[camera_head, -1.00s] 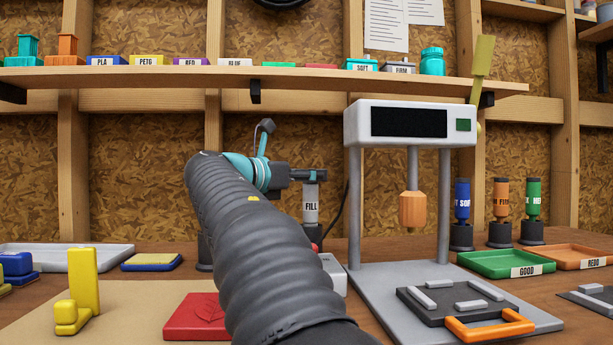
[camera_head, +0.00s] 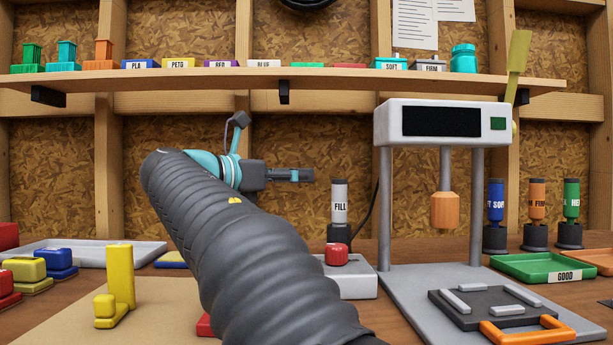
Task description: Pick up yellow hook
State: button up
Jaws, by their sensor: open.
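The yellow hook (camera_head: 120,281) stands on the tan mat at the lower left, with a tall upright back and a low foot toward the front left. Nothing covers it. My gripper (camera_head: 296,175) is at the end of my dark ribbed arm, raised above the table in the middle of the view and pointing right. It is well to the right of the hook and higher, apart from it and empty. Its fingers are small and seen side-on.
A grey press (camera_head: 440,118) with an orange plunger stands at the right. A FILL tube (camera_head: 339,202) and a box with a red button (camera_head: 337,254) stand right of my arm. Blue, yellow and red blocks lie at far left. My arm hides most of a red piece on the tan mat (camera_head: 60,325).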

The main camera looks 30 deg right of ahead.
aim_at(109, 308)
jog(key=k, duration=1.5)
